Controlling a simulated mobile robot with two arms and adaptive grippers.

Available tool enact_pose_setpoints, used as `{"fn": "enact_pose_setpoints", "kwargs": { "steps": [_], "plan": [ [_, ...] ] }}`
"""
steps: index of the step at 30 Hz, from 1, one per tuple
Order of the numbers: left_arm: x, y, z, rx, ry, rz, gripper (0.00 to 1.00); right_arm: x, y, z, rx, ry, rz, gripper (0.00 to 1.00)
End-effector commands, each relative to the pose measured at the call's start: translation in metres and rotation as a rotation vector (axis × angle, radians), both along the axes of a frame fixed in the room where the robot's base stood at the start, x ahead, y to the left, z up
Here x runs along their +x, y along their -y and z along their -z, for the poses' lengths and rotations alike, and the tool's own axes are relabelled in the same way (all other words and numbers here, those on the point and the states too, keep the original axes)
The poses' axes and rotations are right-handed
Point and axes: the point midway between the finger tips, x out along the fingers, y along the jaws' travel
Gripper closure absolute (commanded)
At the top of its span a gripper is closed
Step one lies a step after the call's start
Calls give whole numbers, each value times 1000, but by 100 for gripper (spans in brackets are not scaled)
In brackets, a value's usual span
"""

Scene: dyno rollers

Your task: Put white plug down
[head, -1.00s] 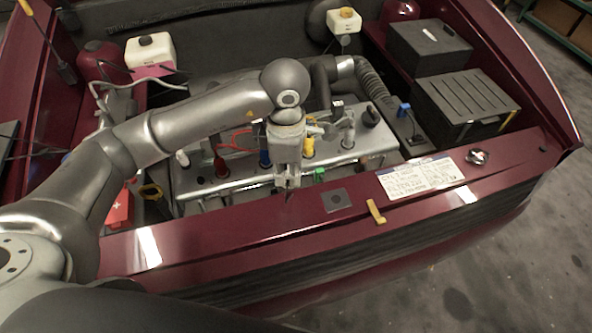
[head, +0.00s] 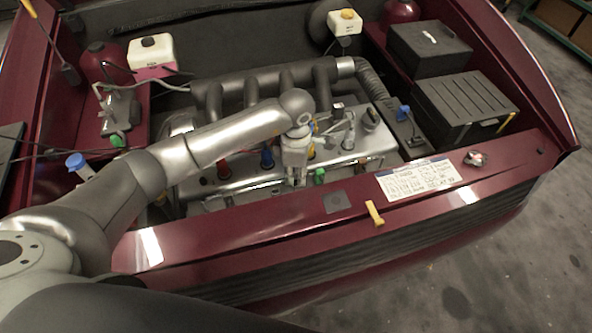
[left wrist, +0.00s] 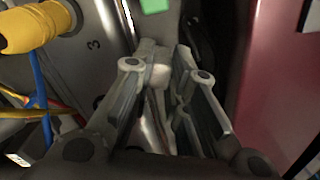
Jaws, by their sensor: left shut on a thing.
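My left gripper (head: 295,177) is low at the front edge of the engine, just behind the maroon front panel (head: 250,222). In the left wrist view its fingers (left wrist: 160,70) are closed around a small pale piece, the white plug (left wrist: 160,76), mostly hidden by the fingers. In the head view the gripper hides what it holds. A yellow plug also shows in the left wrist view (left wrist: 35,27). My right gripper is not in view.
A green cap (head: 319,176) is close right of my gripper. A yellow clip (head: 375,212) and a white label (head: 420,179) are on the front panel. A black battery box (head: 465,103) is at the right. Blue and yellow wires (left wrist: 42,95) run left of the fingers.

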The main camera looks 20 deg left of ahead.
Motion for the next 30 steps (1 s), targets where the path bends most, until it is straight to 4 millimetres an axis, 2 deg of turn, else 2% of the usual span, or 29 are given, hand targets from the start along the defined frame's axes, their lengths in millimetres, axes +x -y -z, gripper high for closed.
{"fn": "enact_pose_setpoints", "kwargs": {
  "steps": [8,9,14,25,28,30],
  "plan": [
    [0,0,4,0,1,0,100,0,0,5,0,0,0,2],
    [0,0,4,-1,1,0,84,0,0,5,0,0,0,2],
    [0,0,2,-1,1,0,63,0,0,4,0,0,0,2],
    [0,0,-1,-1,1,0,63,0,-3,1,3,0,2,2],
    [1,0,-9,0,4,1,63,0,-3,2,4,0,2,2],
    [2,0,-21,-1,7,2,63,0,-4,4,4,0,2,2]
  ]
}}
